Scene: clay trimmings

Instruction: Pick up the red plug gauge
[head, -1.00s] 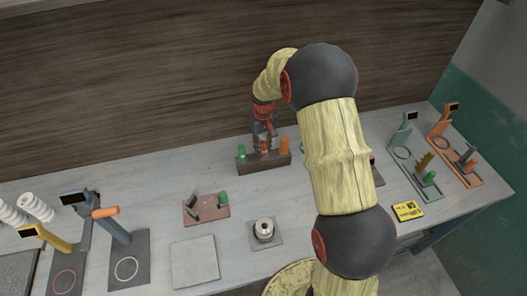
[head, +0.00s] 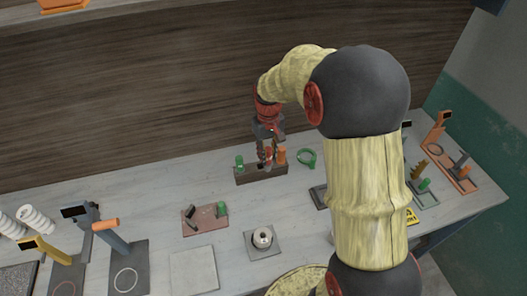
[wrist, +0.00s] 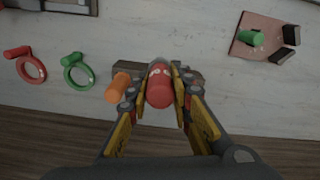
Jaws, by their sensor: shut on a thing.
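The red plug gauge (wrist: 159,88) is between the two fingers of my gripper (wrist: 160,82), which is shut on it. In the head view the red plug (head: 268,154) shows as a small red spot between the fingertips of my gripper (head: 267,151), just above the dark rack (head: 262,175). I cannot tell whether its lower end is clear of the rack. An orange plug (head: 281,155) stands on the rack close to the right, and a green plug (head: 240,162) on its left end. The orange plug (wrist: 118,87) is right beside my finger in the wrist view.
A green ring gauge (head: 307,158) lies right of the rack; a red ring gauge (wrist: 31,68) shows beyond it in the wrist view. The wall is close behind.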

